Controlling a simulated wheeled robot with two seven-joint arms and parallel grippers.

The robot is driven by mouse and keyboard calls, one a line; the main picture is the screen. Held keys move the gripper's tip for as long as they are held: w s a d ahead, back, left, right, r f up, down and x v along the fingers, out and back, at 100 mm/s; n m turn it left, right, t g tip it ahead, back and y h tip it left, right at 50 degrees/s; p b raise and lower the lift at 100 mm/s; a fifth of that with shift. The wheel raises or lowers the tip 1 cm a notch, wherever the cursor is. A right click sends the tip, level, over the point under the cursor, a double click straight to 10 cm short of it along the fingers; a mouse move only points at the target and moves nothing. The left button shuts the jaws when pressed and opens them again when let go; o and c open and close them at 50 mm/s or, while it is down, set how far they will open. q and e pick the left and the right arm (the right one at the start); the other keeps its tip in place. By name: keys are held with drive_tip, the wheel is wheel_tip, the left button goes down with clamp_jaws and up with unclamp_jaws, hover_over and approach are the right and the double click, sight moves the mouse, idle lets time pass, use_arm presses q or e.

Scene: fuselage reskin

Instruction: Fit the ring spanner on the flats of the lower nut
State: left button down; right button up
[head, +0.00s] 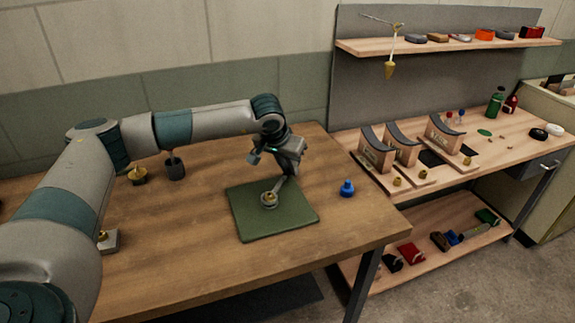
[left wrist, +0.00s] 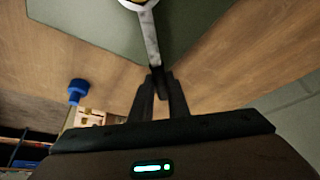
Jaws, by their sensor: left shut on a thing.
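My left gripper (head: 288,174) is shut on the handle of the ring spanner (head: 279,188), which slopes down from the fingers toward the green mat. In the left wrist view the grey spanner handle (left wrist: 150,42) runs up from between the fingertips (left wrist: 158,76). The spanner's ring end lies at a brass nut (head: 269,197) near the middle of the mat. The ring appears to be around the brass part, but I cannot tell whether it is seated on the flats. In the left wrist view the ring is cut off by the top edge. My right gripper is not in view.
The green mat (head: 245,224) lies on the wooden table (head: 180,255). A blue object (head: 347,187) stands right of it. A brass piece (head: 137,175) and a dark cylinder (head: 175,168) stand behind my left arm. A bench with curved stands (head: 405,143) is at the right.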

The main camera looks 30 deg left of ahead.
use_arm(q)
drive_tip(key=shift+s+a+f, duration=0.15)
drive_tip(key=shift+s+f, duration=0.1)
drive_tip(key=shift+f, duration=0.3)
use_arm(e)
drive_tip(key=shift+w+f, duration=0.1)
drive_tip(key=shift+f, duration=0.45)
use_arm(q)
drive_tip(key=shift+w+r+p, duration=0.1)
drive_tip(key=shift+r+p, duration=0.4)
drive_tip(key=shift+r, duration=0.35)
drive_tip(key=shift+w+r, duration=0.1)
drive_tip(key=shift+r, duration=0.05)
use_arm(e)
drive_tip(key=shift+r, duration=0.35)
use_arm(q)
drive_tip(key=shift+w+r, duration=0.1)
drive_tip(key=shift+w, duration=0.05)
drive_tip(key=shift+d+g+p, duration=0.2)
drive_tip(key=shift+g+p, duration=0.1)
drive_tip(key=shift+p, duration=0.1)
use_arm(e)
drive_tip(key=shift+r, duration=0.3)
use_arm(q)
drive_tip(key=shift+s+a+r, duration=0.1)
drive_tip(key=shift+s+a, duration=0.05)
drive_tip(key=shift+s, duration=0.05)
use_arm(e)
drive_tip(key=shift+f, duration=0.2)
